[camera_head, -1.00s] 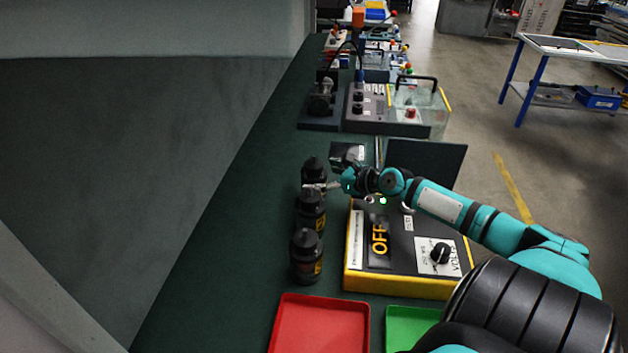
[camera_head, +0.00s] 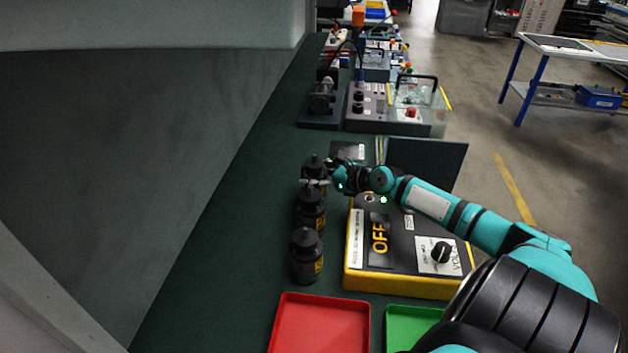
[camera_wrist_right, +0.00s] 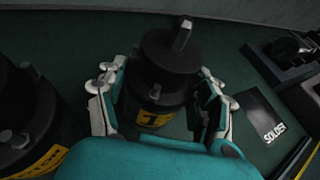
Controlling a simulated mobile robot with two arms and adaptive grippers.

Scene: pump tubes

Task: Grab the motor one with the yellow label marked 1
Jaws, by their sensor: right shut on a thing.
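Three black cylindrical motors stand in a row on the green table. The farthest motor (camera_head: 314,165) is between the fingers of my right gripper (camera_head: 318,183). In the right wrist view this motor (camera_wrist_right: 165,70) carries a yellow label marked 1 (camera_wrist_right: 154,118), and the right gripper (camera_wrist_right: 162,100) has a finger on each side of it, shut on it. It looks upright. The middle motor (camera_head: 310,210) and the nearest motor (camera_head: 306,256) stand closer to the camera, with yellow labels partly showing. My left gripper is not in view.
A yellow and black box (camera_head: 400,283) marked OFF with a knob stands right of the motors. A red tray (camera_head: 322,325) and a green tray (camera_head: 411,318) lie in front.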

